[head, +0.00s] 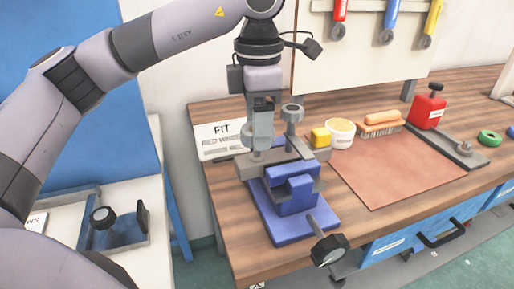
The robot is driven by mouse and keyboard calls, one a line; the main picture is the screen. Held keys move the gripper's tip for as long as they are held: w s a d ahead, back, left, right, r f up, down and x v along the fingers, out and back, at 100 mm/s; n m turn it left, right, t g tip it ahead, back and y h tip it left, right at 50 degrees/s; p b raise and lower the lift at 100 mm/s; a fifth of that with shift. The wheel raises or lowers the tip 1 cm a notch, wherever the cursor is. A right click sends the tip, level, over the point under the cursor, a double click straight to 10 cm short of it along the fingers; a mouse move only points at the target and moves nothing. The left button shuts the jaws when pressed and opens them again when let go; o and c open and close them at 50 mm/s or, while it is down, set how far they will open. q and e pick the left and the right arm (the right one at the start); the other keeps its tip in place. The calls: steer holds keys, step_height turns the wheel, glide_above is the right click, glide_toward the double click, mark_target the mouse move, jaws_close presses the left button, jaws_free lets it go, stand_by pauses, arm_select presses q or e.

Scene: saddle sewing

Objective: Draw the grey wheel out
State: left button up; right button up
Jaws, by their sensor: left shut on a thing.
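My left gripper (263,128) comes down from above, upright, at the grey head of the blue vise (268,212). It is shut on a small grey piece, apparently the grey wheel; the fingers hide most of it, and I cannot tell whether it still touches its seat. A short grey cylinder shows just under the fingertips. Right beside the gripper stands a grey post with a round grey knob (292,112) on top. The vise has a blue base and a screw handle with a black knob (330,249). My right gripper is out of view.
To the right are a yellow block (320,137), a white tub (340,133), a brush (380,124), a red container (428,107), a green ring (490,138) and a bare brown mat (400,172). Tools hang behind.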

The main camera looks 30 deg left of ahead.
arm_select(q)
steer(key=shift+r, duration=0.1)
steer(key=shift+r+p, duration=1.65)
steer(key=shift+r, duration=0.3)
